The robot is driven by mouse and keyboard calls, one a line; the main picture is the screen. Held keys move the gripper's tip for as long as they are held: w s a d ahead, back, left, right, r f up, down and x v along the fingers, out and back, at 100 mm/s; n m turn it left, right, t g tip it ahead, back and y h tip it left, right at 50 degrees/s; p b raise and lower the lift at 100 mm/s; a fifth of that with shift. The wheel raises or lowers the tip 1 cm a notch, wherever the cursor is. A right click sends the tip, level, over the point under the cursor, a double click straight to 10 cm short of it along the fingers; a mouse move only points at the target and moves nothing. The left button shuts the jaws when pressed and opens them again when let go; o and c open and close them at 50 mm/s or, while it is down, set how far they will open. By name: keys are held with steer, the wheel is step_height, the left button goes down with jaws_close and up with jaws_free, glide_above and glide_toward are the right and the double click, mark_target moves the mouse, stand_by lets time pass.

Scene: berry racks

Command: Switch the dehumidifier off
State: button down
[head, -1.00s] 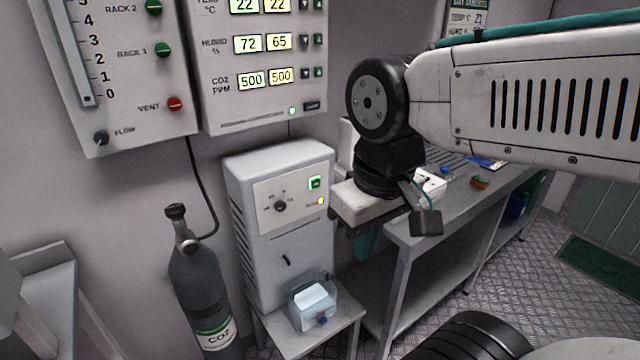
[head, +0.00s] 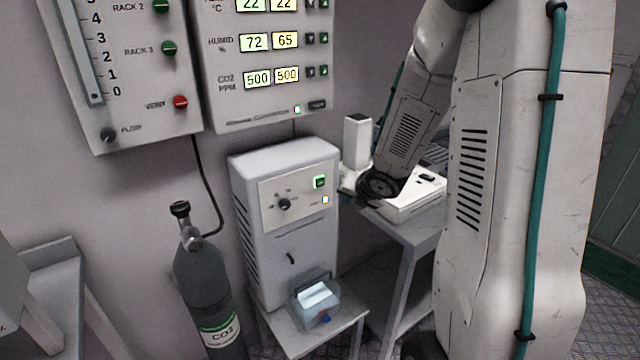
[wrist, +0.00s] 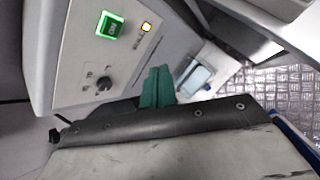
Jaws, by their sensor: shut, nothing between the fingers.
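The dehumidifier (head: 285,215) is a pale grey cabinet standing against the wall, left of my arm in the head view. Its front panel has a green-lit switch (head: 319,182), a dark round knob (head: 284,204) and a small amber lamp (head: 325,200). In the wrist view, the switch (wrist: 108,25) glows green at the upper left, with the lamp (wrist: 146,27) beside it and the knob (wrist: 103,84) below. My gripper (wrist: 157,72) shows two teal fingers, shut and empty, apart from the switch in the picture. In the head view the fingertips are not clearly visible.
A clear water container (head: 316,301) sits on the small stand (head: 300,345) before the dehumidifier. A CO2 cylinder (head: 205,290) stands to its left. Control panels (head: 265,110) hang above. A metal bench (head: 412,229) is at the right, partly behind my arm.

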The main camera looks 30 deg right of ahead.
steer(key=shift+w+f+n, duration=0.1)
steer(key=shift+f+n, duration=0.25)
steer(key=shift+n, duration=0.15)
steer(key=shift+w, duration=0.1)
glide_toward(322, 186)
steer(key=shift+w+d+f, duration=0.1)
steer(key=shift+w+f, duration=0.35)
steer(key=shift+f, duration=0.35)
steer(key=shift+w+d+f, duration=0.1)
steer(key=shift+w+f, duration=0.35)
steer(key=shift+f, duration=0.3)
steer(key=shift+w+d+f, duration=0.1)
steer(key=shift+w+f, duration=0.3)
steer(key=shift+f, duration=0.4)
steer(key=shift+w, duration=0.1)
steer(key=shift+w, duration=0.3)
steer(key=shift+w, duration=0.5)
stand_by(0.6)
stand_by(0.4)
steer(key=shift+s, duration=0.9)
